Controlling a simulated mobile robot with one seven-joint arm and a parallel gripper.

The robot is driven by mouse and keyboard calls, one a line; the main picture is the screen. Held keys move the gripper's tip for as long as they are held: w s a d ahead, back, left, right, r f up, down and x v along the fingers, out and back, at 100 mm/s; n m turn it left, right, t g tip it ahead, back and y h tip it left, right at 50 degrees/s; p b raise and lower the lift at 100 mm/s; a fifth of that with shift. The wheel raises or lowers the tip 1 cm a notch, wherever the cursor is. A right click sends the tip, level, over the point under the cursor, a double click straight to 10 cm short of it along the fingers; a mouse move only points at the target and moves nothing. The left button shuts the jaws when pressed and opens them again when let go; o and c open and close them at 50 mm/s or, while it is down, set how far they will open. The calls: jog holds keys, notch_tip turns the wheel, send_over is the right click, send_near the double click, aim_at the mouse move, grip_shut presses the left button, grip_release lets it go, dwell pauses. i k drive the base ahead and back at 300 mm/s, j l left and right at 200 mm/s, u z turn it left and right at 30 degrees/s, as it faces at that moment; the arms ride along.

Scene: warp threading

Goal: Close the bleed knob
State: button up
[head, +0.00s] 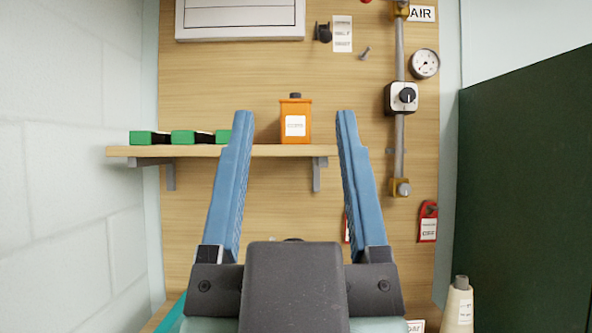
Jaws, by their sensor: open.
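A vertical air pipe (399,150) runs down the right side of the wooden board under an AIR sign (422,14). A black round knob (407,95) sits on a white and black box on this pipe, below a white gauge (425,64). A small brass-coloured fitting (402,187) is at the pipe's lower end. No readable label names the bleed knob, so I cannot tell which part it is or how it is set. My gripper (294,115) is open, its two blue fingers pointing up the picture, left of the pipe. Nothing shows held between them.
A wooden shelf (270,151) carries an orange can (295,120) and green and black items (183,137). A red tag (428,222) hangs lower right. A cone-shaped spool (459,305) stands bottom right. A dark green panel (525,200) bounds the right, a white block wall (70,180) the left.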

aim_at(405, 189)
jog(key=i+l, duration=0.3)
jog(key=l, duration=0.15)
jog(key=i+l, duration=0.65)
jog(key=l, duration=0.25)
